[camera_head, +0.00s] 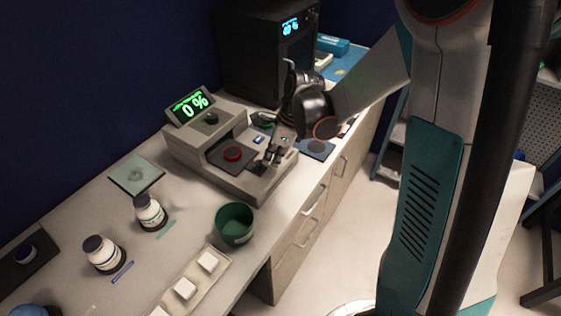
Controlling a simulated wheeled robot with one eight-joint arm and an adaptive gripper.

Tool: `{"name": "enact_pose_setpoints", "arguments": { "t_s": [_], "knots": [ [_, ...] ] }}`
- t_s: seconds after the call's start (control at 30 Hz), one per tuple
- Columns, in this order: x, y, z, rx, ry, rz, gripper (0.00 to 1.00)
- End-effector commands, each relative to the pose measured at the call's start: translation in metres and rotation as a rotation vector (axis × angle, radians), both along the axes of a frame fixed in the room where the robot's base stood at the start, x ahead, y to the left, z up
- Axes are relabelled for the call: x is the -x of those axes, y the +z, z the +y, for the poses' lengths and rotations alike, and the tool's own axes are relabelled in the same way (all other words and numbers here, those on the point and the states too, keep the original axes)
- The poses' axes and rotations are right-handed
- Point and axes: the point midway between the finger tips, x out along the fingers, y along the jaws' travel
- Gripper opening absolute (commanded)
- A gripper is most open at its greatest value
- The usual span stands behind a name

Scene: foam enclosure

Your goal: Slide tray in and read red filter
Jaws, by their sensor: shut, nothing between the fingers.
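A grey benchtop reader (185,143) stands on the bench with a tilted display (191,105) that reads "0 %" in green. I cannot tell how far the tray sits inside the reader. My gripper (270,158) is shut and empty, pointing down over the right part of the reader's base, to the right of the red filter. Whether its fingertips touch the tray is too small to tell.
A green cup (234,224) stands in front of the reader. Two white bottles (103,254) (150,212) and a strip with white blocks (186,288) are at the left front. A black box with a blue display (262,65) stands behind. A dark blue pad (316,149) lies to the right.

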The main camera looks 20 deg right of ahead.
Motion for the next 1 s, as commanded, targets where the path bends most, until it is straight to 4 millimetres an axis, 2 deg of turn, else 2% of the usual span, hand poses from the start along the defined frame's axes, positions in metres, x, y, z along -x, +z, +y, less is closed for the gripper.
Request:
{"name": "enact_pose_setpoints", "arguments": {
  "t_s": [0.3,0.5,0.73,1.0],
  "knots": [
    [-0.057,-0.001,0.041,0.001,0.003,0.000,0.00],
    [-0.084,-0.001,0.061,0.001,0.001,0.000,0.00],
    [-0.100,-0.001,0.072,0.001,0.000,0.000,0.00],
    [-0.103,-0.001,0.074,0.001,-0.001,0.000,0.00]
  ]
}}
